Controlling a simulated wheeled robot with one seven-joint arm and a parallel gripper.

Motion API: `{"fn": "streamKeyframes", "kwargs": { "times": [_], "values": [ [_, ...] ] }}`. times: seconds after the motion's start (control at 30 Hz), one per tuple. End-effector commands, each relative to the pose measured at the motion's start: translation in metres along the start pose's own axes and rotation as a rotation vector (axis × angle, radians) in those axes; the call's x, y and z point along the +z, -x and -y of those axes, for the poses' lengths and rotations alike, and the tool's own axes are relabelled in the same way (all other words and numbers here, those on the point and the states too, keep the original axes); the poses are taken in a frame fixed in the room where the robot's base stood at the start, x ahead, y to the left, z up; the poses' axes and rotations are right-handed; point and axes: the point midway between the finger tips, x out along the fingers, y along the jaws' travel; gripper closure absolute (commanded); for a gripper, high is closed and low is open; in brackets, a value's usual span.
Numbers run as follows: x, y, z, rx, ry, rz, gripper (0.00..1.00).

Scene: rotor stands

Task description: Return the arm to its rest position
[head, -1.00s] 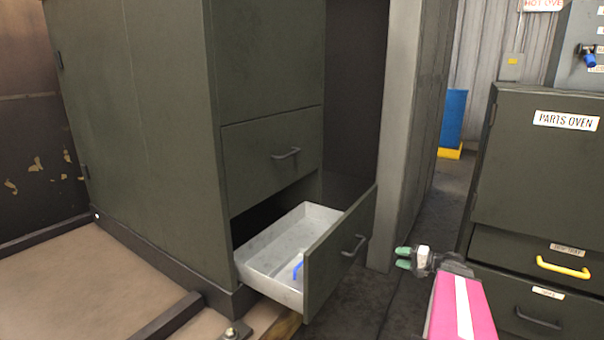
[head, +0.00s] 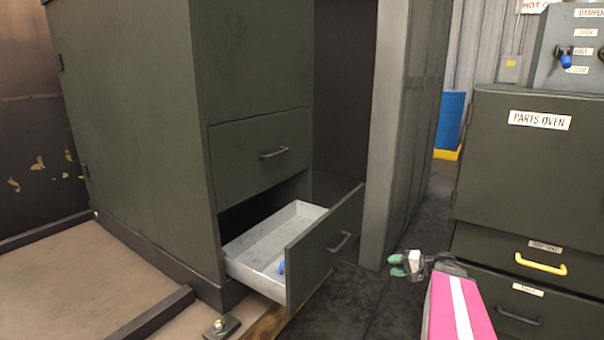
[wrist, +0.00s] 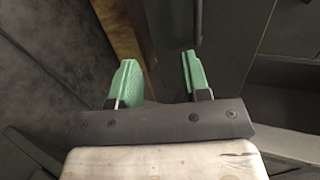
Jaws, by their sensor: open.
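My gripper (head: 397,265) has green fingertips and is at the end of my pink arm, at the lower right of the head view. It is to the right of the open lower drawer and apart from its front. In the wrist view my gripper (wrist: 155,80) is open, with nothing between its two green fingers. A dark drawer front and its handle lie beyond the fingers in that view.
The open drawer (head: 325,250) of the dark green cabinet (head: 135,130) holds a small blue item (head: 282,267). The parts oven (head: 520,165) with a yellow handle (head: 540,263) stands at the right. Dark floor (head: 350,300) lies between them.

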Motion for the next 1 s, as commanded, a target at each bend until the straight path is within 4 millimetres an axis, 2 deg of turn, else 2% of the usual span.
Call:
{"fn": "streamKeyframes", "kwargs": {
  "times": [0.27, 0.5, 0.6, 0.8, 1.0],
  "values": [
    [0.035, -0.038, -0.007, 0.197, 0.022, 0.097, 0.57],
    [0.085, -0.077, -0.02, 0.509, 0.095, 0.212, 0.57],
    [0.104, -0.088, -0.026, 0.656, 0.146, 0.249, 0.57],
    [0.135, -0.099, -0.03, 0.935, 0.282, 0.292, 0.57],
    [0.149, -0.102, -0.027, 1.127, 0.407, 0.295, 0.57]
  ]
}}
